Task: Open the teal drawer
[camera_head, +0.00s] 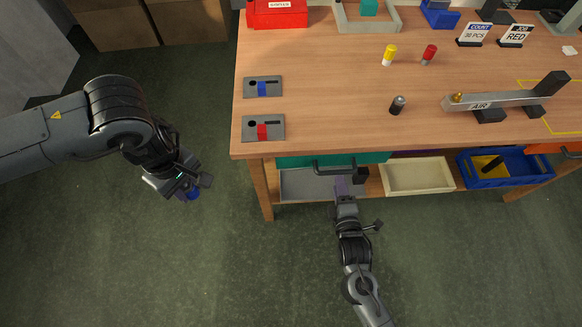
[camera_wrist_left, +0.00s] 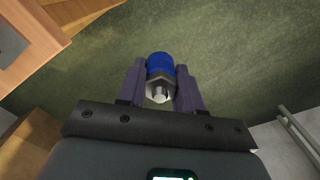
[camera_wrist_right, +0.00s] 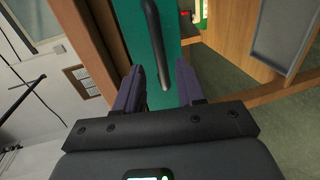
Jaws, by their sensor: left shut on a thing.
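The teal drawer (camera_head: 295,160) sits under the left part of the table's front edge. Its black bar handle (camera_head: 335,171) faces me; the teal front (camera_wrist_right: 150,15) and the handle (camera_wrist_right: 153,35) fill the upper middle of the right wrist view. My right gripper (camera_head: 345,184) is at the handle, fingers apart. In the right wrist view, the handle's near end lies in the gap between the fingers (camera_wrist_right: 160,85), with no visible grip. My left gripper (camera_head: 196,187) is left of the table, shut on a blue-ended object with a metal nut-like part (camera_wrist_left: 160,70), over open floor.
Below the table are a grey tray (camera_head: 305,186), a cream bin (camera_head: 418,177) and a blue bin (camera_head: 530,168). On the wooden tabletop (camera_head: 330,110) are plates with blue and red pieces, several small cylinders and an air fixture (camera_head: 490,103). Floor in front is clear.

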